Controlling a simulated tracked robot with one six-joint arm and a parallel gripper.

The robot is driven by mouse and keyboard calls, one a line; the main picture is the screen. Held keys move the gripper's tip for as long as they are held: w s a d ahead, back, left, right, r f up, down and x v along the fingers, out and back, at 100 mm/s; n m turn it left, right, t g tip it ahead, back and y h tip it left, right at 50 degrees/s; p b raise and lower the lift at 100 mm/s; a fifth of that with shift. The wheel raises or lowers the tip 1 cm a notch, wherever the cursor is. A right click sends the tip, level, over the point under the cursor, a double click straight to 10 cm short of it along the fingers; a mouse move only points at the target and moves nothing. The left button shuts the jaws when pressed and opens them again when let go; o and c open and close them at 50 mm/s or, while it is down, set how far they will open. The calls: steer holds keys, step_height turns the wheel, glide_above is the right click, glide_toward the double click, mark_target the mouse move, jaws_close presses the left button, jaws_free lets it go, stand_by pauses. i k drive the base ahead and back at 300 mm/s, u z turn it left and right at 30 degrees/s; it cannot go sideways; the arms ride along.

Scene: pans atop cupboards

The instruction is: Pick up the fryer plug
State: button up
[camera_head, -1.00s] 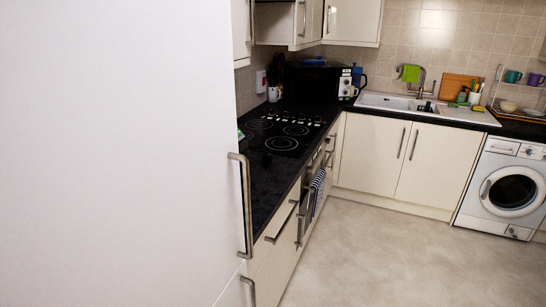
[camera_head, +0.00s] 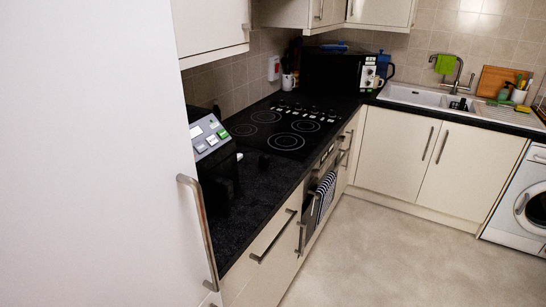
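I cannot make out a fryer plug in this view. A dark appliance with a grey button panel (camera_head: 209,136) stands on the black worktop at the left, partly hidden behind the tall white door; it may be the fryer, but I cannot tell. A small red and white wall fitting (camera_head: 274,68) is on the tiles behind the hob, too small to read clearly. My gripper is not in view.
The tall white door (camera_head: 85,160) with a metal handle fills the left. The black hob (camera_head: 285,128) lies on the worktop, with a black microwave (camera_head: 333,72) beyond it. A sink (camera_head: 425,97) and washing machine (camera_head: 522,205) are right. The pale floor (camera_head: 385,260) is clear.

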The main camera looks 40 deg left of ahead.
mark_target(264, 162)
steer(key=i, duration=2.45)
steer(key=u, duration=2.75)
